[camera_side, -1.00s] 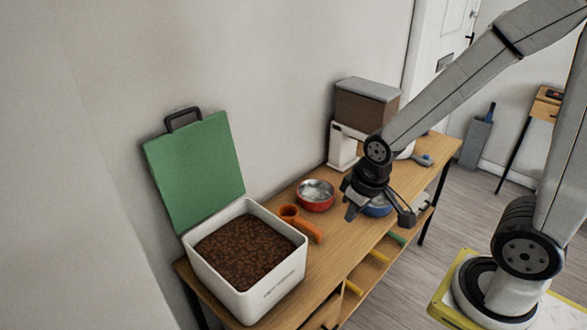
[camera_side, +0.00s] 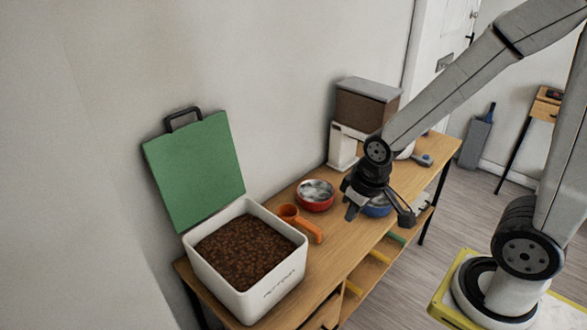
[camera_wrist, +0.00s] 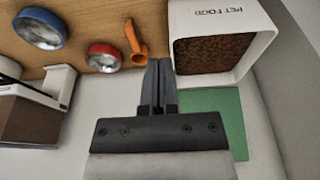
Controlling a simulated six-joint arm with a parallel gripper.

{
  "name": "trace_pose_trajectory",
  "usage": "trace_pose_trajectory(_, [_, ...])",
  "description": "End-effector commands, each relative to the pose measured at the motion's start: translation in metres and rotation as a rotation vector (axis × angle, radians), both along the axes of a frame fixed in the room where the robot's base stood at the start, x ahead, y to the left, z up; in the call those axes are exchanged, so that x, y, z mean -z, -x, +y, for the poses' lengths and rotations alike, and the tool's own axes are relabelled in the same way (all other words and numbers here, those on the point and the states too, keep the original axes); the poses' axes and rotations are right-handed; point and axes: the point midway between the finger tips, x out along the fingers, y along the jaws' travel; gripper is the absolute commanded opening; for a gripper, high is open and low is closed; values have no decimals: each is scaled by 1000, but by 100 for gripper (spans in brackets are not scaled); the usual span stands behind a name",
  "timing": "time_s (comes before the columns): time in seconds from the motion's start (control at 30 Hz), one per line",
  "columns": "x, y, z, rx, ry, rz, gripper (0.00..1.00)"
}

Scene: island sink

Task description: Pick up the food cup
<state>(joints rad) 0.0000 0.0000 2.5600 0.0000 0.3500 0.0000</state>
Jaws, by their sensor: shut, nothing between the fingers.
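The food cup is an orange scoop with a stubby handle (camera_side: 309,229). It stands on the wooden table between the white food bin and the red bowl, and it shows in the wrist view (camera_wrist: 134,42) just left of my fingertips. My gripper (camera_side: 352,213) hangs above the table to the right of the cup in the side view, apart from it. In the wrist view my gripper's fingers (camera_wrist: 158,64) are together and empty.
The white bin (camera_side: 288,278) of brown pet food stands at the near end, its green lid (camera_side: 195,170) propped behind. A red bowl (camera_side: 315,204) and a blue bowl (camera_side: 377,211) are on the table. A brown-and-white dispenser (camera_side: 343,148) stands behind them.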

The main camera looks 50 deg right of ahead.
Motion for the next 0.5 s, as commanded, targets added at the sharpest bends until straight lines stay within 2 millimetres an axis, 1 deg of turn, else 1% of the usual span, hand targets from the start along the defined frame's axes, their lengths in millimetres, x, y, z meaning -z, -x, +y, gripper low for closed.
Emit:
trace_pose_trajectory(0.33, [0, 0, 0, 0, 0, 0, 0])
trace_pose_trajectory(0.37, [0, 0, 0, 0, 0, 0, 6])
trace_pose_trajectory(0.4, [0, 0, 0, 0, 0, 0, 19])
trace_pose_trajectory(0.47, [0, 0, 0, 0, 0, 0, 38])
trace_pose_trajectory(0.5, [0, 0, 0, 0, 0, 0, 51])
